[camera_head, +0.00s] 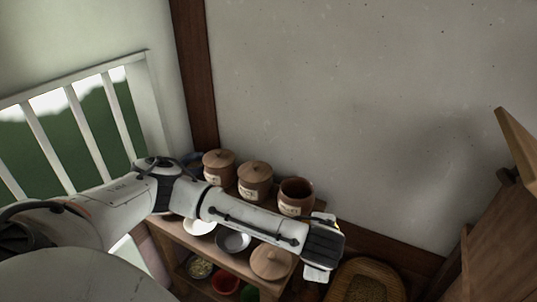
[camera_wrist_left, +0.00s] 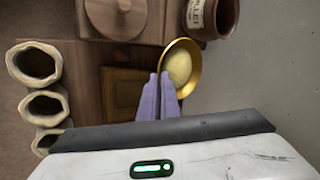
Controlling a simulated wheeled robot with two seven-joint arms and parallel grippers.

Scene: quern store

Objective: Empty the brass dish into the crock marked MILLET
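The brass dish (camera_wrist_left: 195,84), with pale yellow contents, is at the fingertips of my left gripper (camera_wrist_left: 159,76) in the left wrist view. The purple fingers are close together at its rim and appear shut on it. The dish is in the air near the open brown crock (camera_wrist_left: 226,20), whose label reads MILLET. The head view shows an open crock (camera_head: 296,190) at the right end of the row, with my left gripper (camera_head: 323,246) just right of and below it; the fingers are mostly hidden there. My right gripper is not in view.
Two lidded crocks (camera_head: 218,166) (camera_head: 255,181) stand left of the open one. A loose wooden lid (camera_head: 271,262) and metal bowls (camera_head: 234,242) are on the shelf. Open sacks (camera_wrist_left: 36,64) stand below. A woven basket (camera_head: 365,285) is at lower right, a wooden cabinet (camera_head: 500,240) at far right.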

